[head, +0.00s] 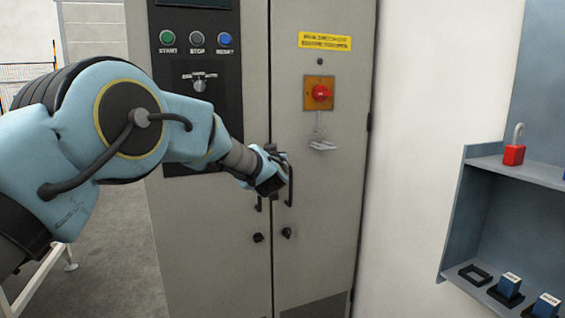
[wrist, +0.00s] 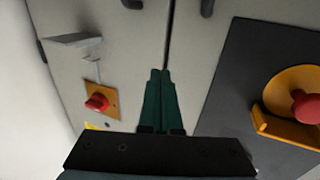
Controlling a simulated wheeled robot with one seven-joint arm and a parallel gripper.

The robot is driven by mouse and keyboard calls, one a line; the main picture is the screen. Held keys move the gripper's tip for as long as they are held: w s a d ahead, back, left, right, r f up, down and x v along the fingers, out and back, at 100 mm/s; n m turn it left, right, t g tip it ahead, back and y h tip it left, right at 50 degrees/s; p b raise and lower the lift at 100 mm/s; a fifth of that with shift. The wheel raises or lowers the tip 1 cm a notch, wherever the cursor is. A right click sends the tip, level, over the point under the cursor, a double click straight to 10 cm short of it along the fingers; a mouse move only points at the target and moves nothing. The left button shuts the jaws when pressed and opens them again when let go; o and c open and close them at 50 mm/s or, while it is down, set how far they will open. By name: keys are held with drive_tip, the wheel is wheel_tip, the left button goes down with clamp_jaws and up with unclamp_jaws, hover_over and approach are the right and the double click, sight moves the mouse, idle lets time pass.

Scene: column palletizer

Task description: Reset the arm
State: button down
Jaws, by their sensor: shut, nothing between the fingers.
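My arm reaches in from the left in the head view, and my gripper (head: 271,181) is in front of the grey cabinet (head: 205,235), near the seam between its two doors. In the wrist view my gripper (wrist: 160,73) has its two green fingers together, with nothing between them. A black door handle (head: 290,186) is just right of my gripper in the head view. I cannot tell from the head view how far my gripper is from the handle. In the wrist view the fingertips are apart from the handles at the top edge.
The cabinet has a red rotary switch (head: 320,92) on its right door and a dark button panel (head: 196,60) on its left. A red stop button (wrist: 306,107) with a yellow guard shows in the wrist view. A shelf (head: 455,222) with a red padlock (head: 514,155) stands at the right.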

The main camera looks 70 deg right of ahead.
drive_tip(key=s+a+b, duration=0.2)
drive_tip(key=s+a, duration=0.2)
drive_tip(key=a, duration=0.1)
drive_tip(key=shift+s+a, duration=0.15)
drive_tip(key=shift+a, duration=0.2)
